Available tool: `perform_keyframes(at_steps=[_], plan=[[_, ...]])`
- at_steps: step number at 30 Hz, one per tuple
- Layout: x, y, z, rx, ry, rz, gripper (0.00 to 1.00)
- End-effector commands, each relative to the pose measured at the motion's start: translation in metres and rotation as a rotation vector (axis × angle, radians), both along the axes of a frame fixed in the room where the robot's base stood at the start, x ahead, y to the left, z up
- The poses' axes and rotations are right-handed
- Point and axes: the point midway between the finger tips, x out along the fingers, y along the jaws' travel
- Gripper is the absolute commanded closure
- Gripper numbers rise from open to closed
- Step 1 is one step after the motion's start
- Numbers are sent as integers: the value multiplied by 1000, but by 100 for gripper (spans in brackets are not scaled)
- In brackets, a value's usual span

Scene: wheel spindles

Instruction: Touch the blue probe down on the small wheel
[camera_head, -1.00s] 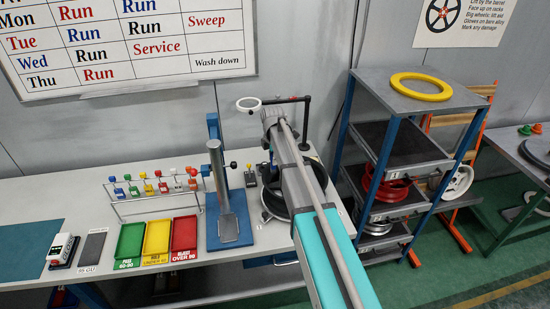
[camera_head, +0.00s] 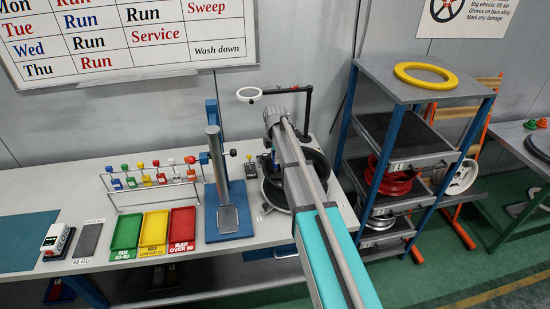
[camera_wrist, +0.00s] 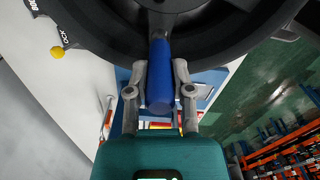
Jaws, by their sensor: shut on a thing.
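My gripper (camera_wrist: 160,68) is shut on a blue probe (camera_wrist: 160,85), held between its two fingers in the wrist view. The probe's far end lies against or just in front of a dark wheel (camera_wrist: 95,25); I cannot tell whether they touch. In the head view the black wheel (camera_head: 272,193) sits on the bench's right end, partly hidden behind my arm. My gripper is mostly hidden there by the arm.
A blue press stand (camera_head: 228,218) stands left of the wheel. A rack of coloured probes (camera_head: 150,180) and green, yellow and red trays (camera_head: 153,233) are further left. A ring lamp (camera_head: 249,94) is behind the wheel. A shelf rack (camera_head: 400,130) with other wheels stands right.

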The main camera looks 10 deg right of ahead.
Motion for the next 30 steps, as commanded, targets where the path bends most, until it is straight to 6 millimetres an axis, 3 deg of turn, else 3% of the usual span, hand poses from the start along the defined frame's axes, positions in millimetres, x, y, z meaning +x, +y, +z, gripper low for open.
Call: perform_keyframes(at_steps=[6,30], plan=[[0,0,-11,0,0,-1,100],[0,-2,-11,0,0,-2,100]])
